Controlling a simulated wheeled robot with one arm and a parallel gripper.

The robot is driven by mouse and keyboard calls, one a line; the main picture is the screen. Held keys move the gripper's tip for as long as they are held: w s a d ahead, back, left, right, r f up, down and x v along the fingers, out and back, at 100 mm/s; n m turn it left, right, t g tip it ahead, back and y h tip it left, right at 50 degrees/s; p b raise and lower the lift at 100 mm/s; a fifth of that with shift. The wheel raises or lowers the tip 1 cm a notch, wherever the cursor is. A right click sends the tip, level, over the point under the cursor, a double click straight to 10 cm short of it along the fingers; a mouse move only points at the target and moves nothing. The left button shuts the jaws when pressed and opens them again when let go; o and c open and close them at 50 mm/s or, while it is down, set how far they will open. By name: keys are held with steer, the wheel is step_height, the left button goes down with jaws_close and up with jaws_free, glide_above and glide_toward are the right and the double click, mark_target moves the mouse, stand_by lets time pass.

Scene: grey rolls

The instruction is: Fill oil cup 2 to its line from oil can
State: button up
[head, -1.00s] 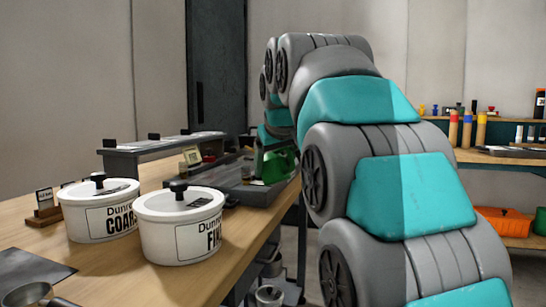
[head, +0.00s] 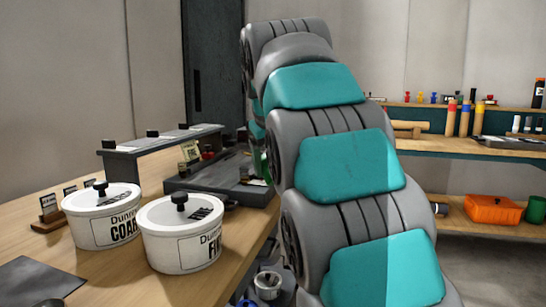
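My arm rises in the foreground and bends away toward the back of the bench, hiding its own end. My gripper is not visible. A sliver of a green thing (head: 263,167) shows just left of the arm, by the right end of the grey tray (head: 205,188); it may be the oil can, but most of it is hidden. Small dark fittings stand on the tray (head: 244,172), too small to read. I cannot pick out oil cup 2 or its line.
Two white lidded pots, one marked COAR (head: 103,217) and one FI (head: 182,235), stand on the wooden bench (head: 110,280). A grey raised rack (head: 165,138) stands behind them. An orange box (head: 492,209) and green cup (head: 536,210) sit on a right-hand shelf.

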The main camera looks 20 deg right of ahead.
steer(key=shift+r+g+p, duration=0.4)
steer(key=shift+r+p, duration=0.1)
steer(key=shift+p, duration=0.65)
steer(key=shift+w, duration=0.1)
